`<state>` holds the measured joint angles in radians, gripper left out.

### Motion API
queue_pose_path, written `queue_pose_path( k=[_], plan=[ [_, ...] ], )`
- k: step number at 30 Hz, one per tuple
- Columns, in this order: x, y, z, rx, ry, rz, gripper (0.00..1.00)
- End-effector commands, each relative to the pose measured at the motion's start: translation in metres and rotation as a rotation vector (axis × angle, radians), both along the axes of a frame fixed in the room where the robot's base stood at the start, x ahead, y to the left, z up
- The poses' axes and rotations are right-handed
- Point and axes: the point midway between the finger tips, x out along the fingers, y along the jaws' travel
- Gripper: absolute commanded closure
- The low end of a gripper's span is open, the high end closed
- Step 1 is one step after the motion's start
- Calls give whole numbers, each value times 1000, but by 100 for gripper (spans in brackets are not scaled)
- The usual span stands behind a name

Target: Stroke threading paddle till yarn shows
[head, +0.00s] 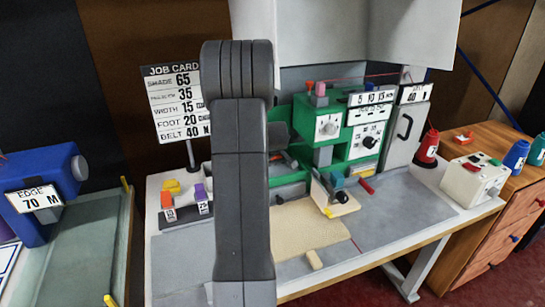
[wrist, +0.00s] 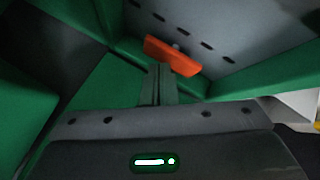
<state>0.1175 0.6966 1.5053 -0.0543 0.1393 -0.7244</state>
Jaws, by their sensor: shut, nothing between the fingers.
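An orange paddle (wrist: 172,55) sticks out from a grey slotted panel (wrist: 225,35) inside green walls in the wrist view. My gripper (wrist: 160,70) is shut and empty, its fingertips right at the paddle's lower edge. I cannot tell whether they touch it. No yarn shows near the paddle. In the head view the green binding machine (head: 361,150) stands on the bench, with thin red yarn running across above its top. My upright arm covers part of the machine's left side there and hides my gripper.
The white bench (head: 440,207) holds a beige rug piece (head: 300,232) at its front. A job card (head: 180,103) stands behind the bench on the left. A control box (head: 476,178) and red cone (head: 427,148) are on the right. A blue machine (head: 42,195) stands far left.

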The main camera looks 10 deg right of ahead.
Motion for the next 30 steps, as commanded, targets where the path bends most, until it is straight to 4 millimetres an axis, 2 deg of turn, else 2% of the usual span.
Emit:
queue_pose_path(
  k=[19, 30],
  plan=[
    [0, 0, -10, 0, 3, 0, 100],
    [-1, 0, -7, 0, 3, 0, 100]
  ],
)
